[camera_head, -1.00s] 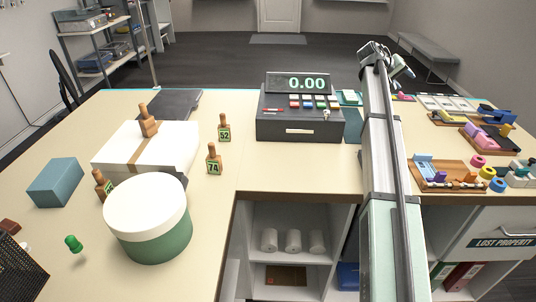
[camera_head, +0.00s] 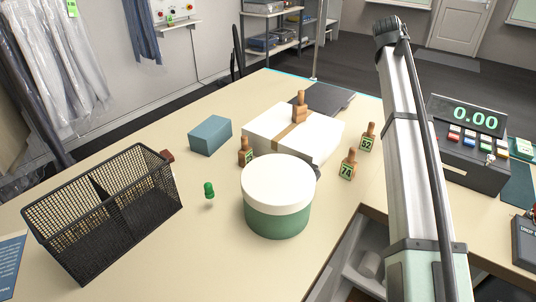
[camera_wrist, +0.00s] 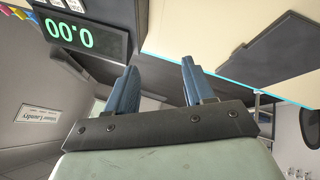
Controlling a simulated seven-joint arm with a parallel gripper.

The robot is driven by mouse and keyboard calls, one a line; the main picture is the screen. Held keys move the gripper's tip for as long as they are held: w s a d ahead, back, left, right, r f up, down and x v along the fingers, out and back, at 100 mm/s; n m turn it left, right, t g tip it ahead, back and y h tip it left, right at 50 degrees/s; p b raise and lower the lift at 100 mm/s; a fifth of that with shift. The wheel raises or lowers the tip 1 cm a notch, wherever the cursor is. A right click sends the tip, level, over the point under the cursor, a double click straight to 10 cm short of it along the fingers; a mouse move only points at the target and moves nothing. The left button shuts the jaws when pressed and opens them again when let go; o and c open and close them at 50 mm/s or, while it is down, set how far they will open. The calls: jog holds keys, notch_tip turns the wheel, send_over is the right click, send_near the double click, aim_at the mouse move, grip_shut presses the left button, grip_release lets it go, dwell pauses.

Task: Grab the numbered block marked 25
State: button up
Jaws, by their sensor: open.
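Several small wooden numbered blocks with knob tops stand on the counter in the head view. One is marked 52 (camera_head: 368,138) and one 74 (camera_head: 348,166). A third block (camera_head: 245,150) stands behind the green-and-white round box (camera_head: 277,212), which partly hides it; its number is unreadable. A fourth block (camera_head: 300,107) stands on the white box (camera_head: 269,129), with no number showing. I cannot read 25 on any block. My gripper (camera_wrist: 160,72) is open and empty in the wrist view, its blue fingers apart, away from the blocks. The head view does not show its fingers.
A black mesh basket (camera_head: 108,218), a green pushpin-like piece (camera_head: 209,195) and a blue box (camera_head: 210,135) are at the left. The register (camera_head: 468,150) is at the right, beyond my arm. Bare counter lies in front of the pushpin.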

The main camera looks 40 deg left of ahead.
jog(key=s+a+n+y, duration=0.1)
jog(key=s+a+y, duration=0.1)
jog(key=s+a, duration=0.6)
jog(key=n+g+y, duration=0.1)
jog(key=n+g, duration=0.3)
jog(key=g, duration=0.2)
send_near(244, 136)
jog(key=f, duration=0.3)
jog(key=a+f, duration=0.1)
jog(key=f, duration=0.2)
jog(key=shift+a+f, duration=0.1)
jog(key=shift+w+d+f, duration=0.15)
jog(key=shift+f, duration=1.15)
jog(key=shift+w+d+f, duration=0.1)
jog(key=shift+w+f, duration=0.1)
jog(key=shift+f, duration=1.1)
jog(key=shift+c, duration=0.5)
grip_shut()
